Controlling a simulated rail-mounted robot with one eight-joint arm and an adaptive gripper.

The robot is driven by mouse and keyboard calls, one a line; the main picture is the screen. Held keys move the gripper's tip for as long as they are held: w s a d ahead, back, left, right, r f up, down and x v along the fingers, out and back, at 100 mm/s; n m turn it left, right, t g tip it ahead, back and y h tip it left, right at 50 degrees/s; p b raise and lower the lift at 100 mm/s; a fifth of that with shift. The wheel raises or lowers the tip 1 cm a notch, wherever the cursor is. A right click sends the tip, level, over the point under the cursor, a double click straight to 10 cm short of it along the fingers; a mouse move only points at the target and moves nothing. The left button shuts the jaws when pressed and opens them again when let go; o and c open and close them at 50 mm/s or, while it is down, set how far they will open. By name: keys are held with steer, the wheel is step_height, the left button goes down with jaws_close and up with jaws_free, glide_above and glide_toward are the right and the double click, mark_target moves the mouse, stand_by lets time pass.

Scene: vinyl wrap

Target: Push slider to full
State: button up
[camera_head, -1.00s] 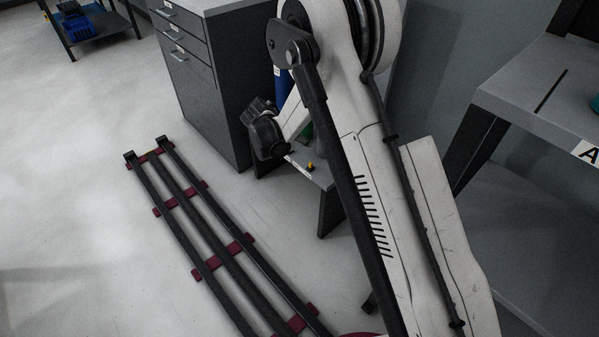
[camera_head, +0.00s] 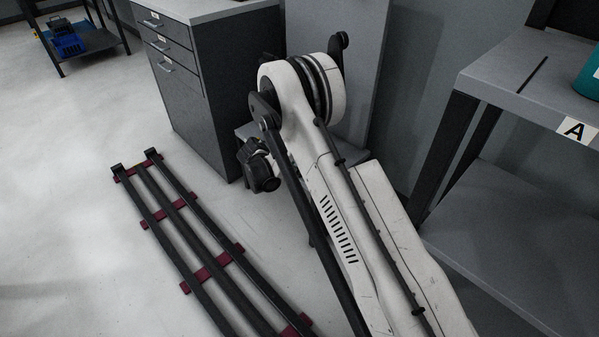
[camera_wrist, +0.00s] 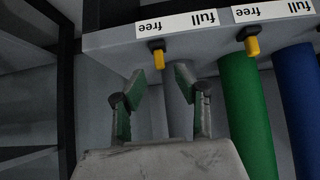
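Two yellow sliders show in the wrist view, on the edge of a light grey panel. The left slider (camera_wrist: 157,46) sits under the upside-down word "free" of its white label (camera_wrist: 178,23). The right slider (camera_wrist: 252,43) also sits at the "free" end of its label (camera_wrist: 272,11). On both labels, "full" lies to the right of "free". My gripper (camera_wrist: 159,80) is open and empty, its fingertips just below the left slider in the picture, with a visible gap to it. In the head view, my arm hides the sliders and the gripper's fingers cannot be made out.
A green roll (camera_wrist: 250,112) and a blue roll (camera_wrist: 298,105) stand right of my gripper; a grey one shows between the fingers. The head view shows a drawer cabinet (camera_head: 215,95), a shelf marked A (camera_head: 520,90) at right, and floor rails (camera_head: 185,215).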

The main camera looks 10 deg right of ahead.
steer(key=shift+b+x, duration=0.5)
steer(key=shift+x, duration=1.65)
jaws_close()
